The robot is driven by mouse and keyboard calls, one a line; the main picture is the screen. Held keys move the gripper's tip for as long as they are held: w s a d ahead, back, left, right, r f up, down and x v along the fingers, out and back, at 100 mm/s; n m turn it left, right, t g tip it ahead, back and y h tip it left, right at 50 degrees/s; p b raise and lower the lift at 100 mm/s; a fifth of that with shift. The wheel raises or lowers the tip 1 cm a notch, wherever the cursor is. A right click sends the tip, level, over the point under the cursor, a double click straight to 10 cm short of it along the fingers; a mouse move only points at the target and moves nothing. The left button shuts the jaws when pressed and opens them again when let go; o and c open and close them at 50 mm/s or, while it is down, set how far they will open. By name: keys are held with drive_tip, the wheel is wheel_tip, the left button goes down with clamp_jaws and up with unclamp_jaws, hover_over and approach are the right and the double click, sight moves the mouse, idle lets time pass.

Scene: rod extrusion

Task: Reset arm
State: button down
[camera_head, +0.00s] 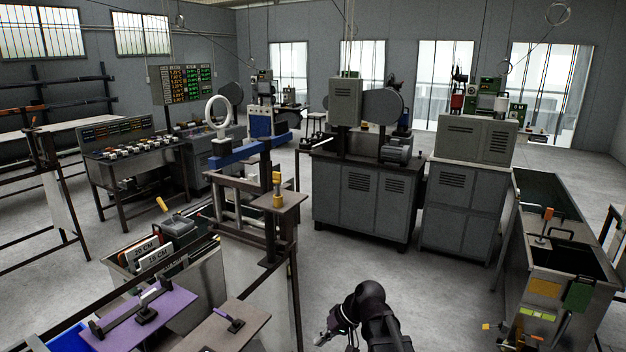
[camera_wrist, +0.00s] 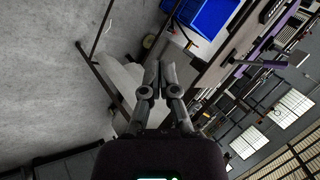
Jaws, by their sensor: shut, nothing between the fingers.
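My arm is folded low at the bottom centre of the head view, above the grey floor. My gripper (camera_head: 322,338) is at its left end, near the bottom edge of that view. In the wrist view my gripper (camera_wrist: 157,78) has its two fingers close together, with nothing between them. It is apart from the benches around it.
A purple-topped table (camera_head: 150,318) and a brown board (camera_head: 222,330) stand at lower left. A steel tank (camera_head: 545,285) is on the right. Grey cabinets (camera_head: 365,195) stand ahead. The wrist view shows a blue bin (camera_wrist: 213,16). Open floor (camera_head: 440,290) lies between.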

drive_tip(key=s+d+f+m+h, duration=0.1)
drive_tip(key=s+d+f+h, duration=0.1)
drive_tip(key=d, duration=0.5)
drive_tip(key=s+d+f+m+h, duration=0.1)
drive_tip(key=s+d+f+h, duration=0.1)
drive_tip(key=s+d+h, duration=0.3)
drive_tip(key=s+d, duration=0.1)
drive_tip(key=d, duration=0.2)
drive_tip(key=shift+h, duration=0.3)
drive_tip(key=shift+a+r, duration=0.1)
drive_tip(key=shift+a, duration=0.1)
